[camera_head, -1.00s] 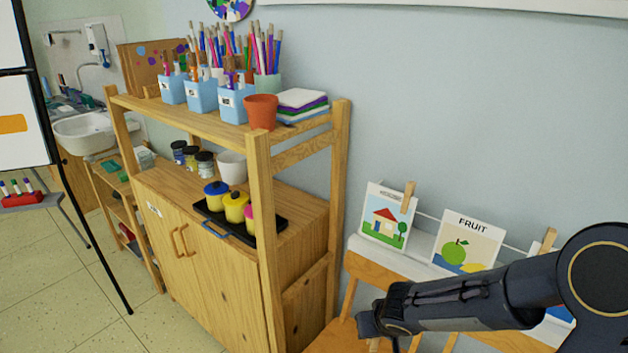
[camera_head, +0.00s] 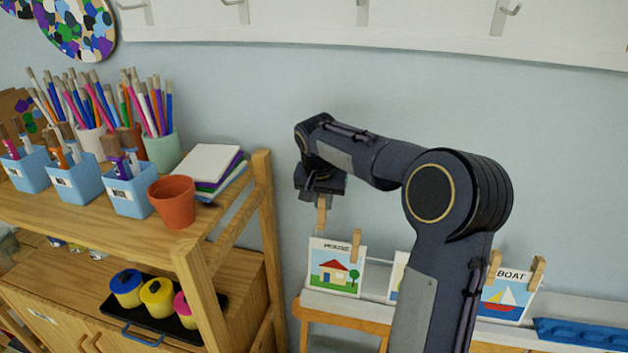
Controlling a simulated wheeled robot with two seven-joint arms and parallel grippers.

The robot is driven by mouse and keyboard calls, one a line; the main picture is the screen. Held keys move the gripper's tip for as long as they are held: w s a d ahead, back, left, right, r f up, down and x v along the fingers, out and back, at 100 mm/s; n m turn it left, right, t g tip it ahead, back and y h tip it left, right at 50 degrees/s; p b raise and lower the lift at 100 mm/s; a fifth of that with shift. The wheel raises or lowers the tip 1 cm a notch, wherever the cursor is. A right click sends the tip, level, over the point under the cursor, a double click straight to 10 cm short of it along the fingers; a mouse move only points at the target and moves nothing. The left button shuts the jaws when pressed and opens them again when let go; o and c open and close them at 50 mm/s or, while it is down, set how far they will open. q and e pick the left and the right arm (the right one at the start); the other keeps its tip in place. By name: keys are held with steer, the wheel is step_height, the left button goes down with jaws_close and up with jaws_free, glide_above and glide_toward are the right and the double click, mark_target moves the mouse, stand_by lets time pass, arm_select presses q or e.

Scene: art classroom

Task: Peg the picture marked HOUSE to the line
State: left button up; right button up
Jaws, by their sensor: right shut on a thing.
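The picture marked HOUSE (camera_head: 335,270), a white card with a red-roofed house and a tree, stands upright at the line above the ledge. A wooden peg (camera_head: 356,246) sits on its top edge toward the right. My right gripper (camera_head: 322,196) is shut on another wooden peg (camera_head: 321,217) and points down over the left part of the picture's top edge. The held peg's lower end is at or just above that edge; I cannot tell if it touches. My left gripper is not in view.
My right arm mostly hides the FRUIT picture (camera_head: 397,274). The BOAT picture (camera_head: 503,299) at right has two pegs. A blue tray (camera_head: 582,333) lies on the ledge (camera_head: 350,307). The wooden shelf (camera_head: 262,215) with pots and brushes stands left.

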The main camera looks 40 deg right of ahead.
mark_target(323, 228)
steer(key=shift+d+r, duration=0.25)
steer(key=shift+r, duration=0.05)
steer(key=shift+f, duration=0.15)
steer(key=shift+f, duration=0.1)
steer(key=shift+b+x, duration=1.5)
steer(key=shift+x, duration=0.3)
steer(key=shift+s+a+f+b, duration=0.15)
steer(key=shift+f+b, duration=0.65)
steer(key=shift+f, duration=0.15)
steer(key=shift+s+a+f+b, duration=0.1)
steer(key=shift+a+f+b, duration=0.05)
steer(key=shift+f+b, duration=0.75)
steer(key=shift+s+a+f+b, duration=0.15)
steer(key=shift+f+b, duration=0.55)
steer(key=shift+f, duration=0.35)
steer(key=o, duration=0.8)
steer(key=shift+o, duration=0.5)
